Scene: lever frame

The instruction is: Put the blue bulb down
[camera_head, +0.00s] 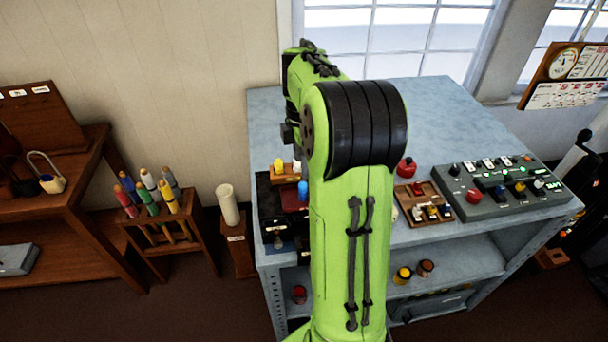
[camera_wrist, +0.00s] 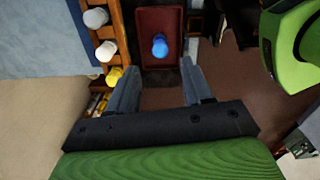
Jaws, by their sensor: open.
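The blue bulb (camera_wrist: 159,45) stands in a dark red tray (camera_wrist: 148,17) in the wrist view, and nothing holds it. My gripper (camera_wrist: 160,66) is open, with one finger to each side of the picture and the bulb just beyond the fingertips, in line with the gap. In the head view the blue bulb (camera_head: 303,190) shows just left of my green arm, with part of the red tray (camera_head: 290,203) under it. My arm hides the gripper there.
A wooden rack (camera_wrist: 116,50) with two white bulbs and a yellow bulb (camera_wrist: 114,75) lies left of the tray in the wrist view. A control panel (camera_head: 510,190) and a red knob (camera_head: 405,167) are on the blue-grey bench (camera_head: 435,115), whose back part is clear.

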